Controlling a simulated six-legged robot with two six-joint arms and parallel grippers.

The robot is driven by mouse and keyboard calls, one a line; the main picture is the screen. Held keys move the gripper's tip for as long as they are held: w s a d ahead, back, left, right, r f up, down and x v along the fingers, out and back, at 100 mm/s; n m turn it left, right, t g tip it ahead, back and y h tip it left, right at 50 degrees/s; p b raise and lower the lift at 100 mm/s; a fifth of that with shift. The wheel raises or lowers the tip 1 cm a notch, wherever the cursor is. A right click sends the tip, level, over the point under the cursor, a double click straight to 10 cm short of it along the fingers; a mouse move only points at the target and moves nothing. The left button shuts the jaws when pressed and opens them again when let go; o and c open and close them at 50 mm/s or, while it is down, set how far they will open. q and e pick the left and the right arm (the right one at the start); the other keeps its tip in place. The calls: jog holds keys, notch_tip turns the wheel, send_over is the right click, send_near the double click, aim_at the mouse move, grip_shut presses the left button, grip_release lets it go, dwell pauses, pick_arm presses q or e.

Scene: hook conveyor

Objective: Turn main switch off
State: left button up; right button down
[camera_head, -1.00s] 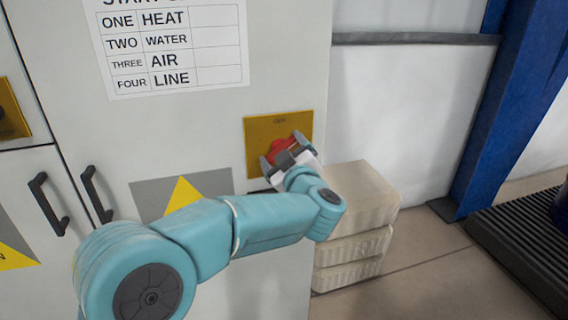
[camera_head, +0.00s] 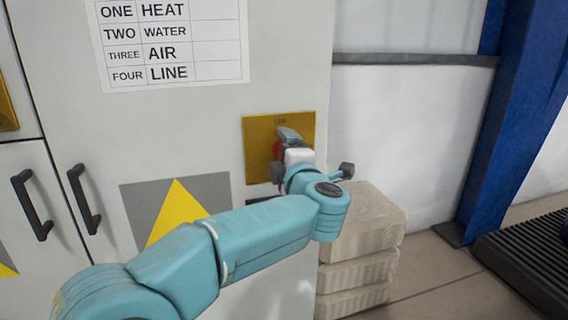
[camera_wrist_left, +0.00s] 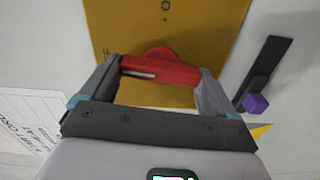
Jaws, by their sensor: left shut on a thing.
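The main switch is a red handle (camera_head: 277,151) on a yellow plate (camera_head: 257,130) on the grey cabinet front. In the head view my left gripper (camera_head: 286,146) covers most of the handle. In the left wrist view the red handle (camera_wrist_left: 160,71) lies crosswise between my two grey fingers, which are shut on its ends. The yellow plate (camera_wrist_left: 165,28) is behind it, with lettering partly cut off at the top. My right gripper is in neither view.
A paper list (camera_head: 172,42) hangs on the cabinet (camera_head: 285,60), above a yellow triangle sign (camera_head: 176,210). Black door handles (camera_head: 83,199) are to the left. Stacked pale blocks (camera_head: 362,225) stand beside the cabinet under my wrist. A blue post (camera_head: 505,120) is at right.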

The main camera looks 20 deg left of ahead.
pick_arm(q)
jog(key=shift+f+n+b, duration=0.15)
jog(key=shift+n+b, duration=0.15)
jog(key=shift+n, duration=0.2)
jog(key=o, duration=0.8)
jog(key=shift+s, duration=0.1)
jog(key=b+v, duration=0.2)
jog(key=v, duration=1.4)
jog(key=shift+s+d, duration=0.1)
jog(key=shift+d, duration=0.05)
